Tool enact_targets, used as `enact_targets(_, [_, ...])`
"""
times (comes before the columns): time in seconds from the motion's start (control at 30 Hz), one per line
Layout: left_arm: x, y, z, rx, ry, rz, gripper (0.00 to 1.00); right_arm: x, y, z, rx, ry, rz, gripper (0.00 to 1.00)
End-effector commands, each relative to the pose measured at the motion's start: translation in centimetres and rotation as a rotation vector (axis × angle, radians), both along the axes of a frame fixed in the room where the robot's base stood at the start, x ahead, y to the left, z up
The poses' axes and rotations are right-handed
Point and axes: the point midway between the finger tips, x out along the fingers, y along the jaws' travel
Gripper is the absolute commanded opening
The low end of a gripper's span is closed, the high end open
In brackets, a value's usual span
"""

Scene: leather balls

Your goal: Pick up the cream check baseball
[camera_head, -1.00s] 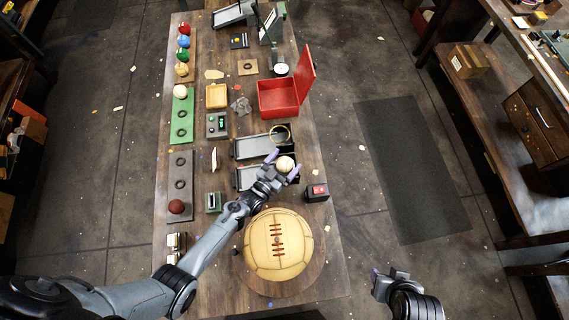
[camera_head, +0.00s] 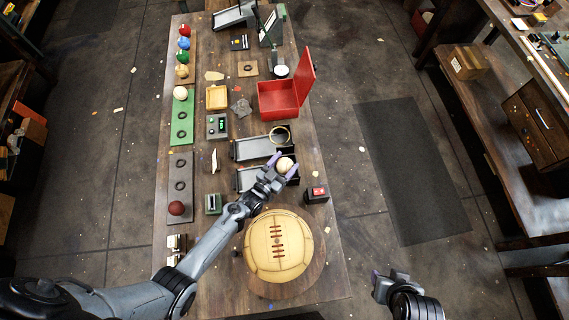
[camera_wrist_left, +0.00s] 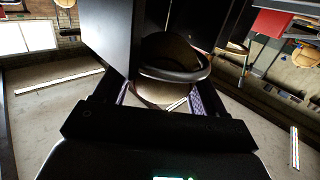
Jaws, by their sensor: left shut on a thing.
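The cream ball (camera_head: 284,164) sits between the fingers of my left gripper (camera_head: 284,163), at the right end of a dark tray near the table's right side. The gripper is shut on it. In the left wrist view the ball (camera_wrist_left: 160,94) shows shaded between the purple-lined fingers, with a dark rounded band across its upper part. Its check pattern is too small to make out. Whether the ball is clear of what lies below it I cannot tell. My right gripper (camera_head: 390,276) is off the table at lower right; its finger gap is unclear.
A large tan laced ball (camera_head: 278,246) rests on a round board in front. A black box with a red top (camera_head: 316,194) stands right of the left gripper. Balls line the left racks.

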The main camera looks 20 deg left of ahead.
Motion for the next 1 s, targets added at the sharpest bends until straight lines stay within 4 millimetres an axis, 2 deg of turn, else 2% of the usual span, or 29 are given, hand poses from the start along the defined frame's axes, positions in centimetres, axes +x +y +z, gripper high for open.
enact_targets(0.8, [-0.1, 0.0, 8.9, 0.000, -0.002, 0.001, 0.31, 0.0, 0.2, 1.3, 0.007, 0.000, -0.005, 0.43])
enact_targets(1.0, [-2.1, -0.2, 9.3, 0.000, 0.003, 0.000, 0.31, 0.0, 0.2, 3.0, 0.008, 0.001, -0.006, 0.43])
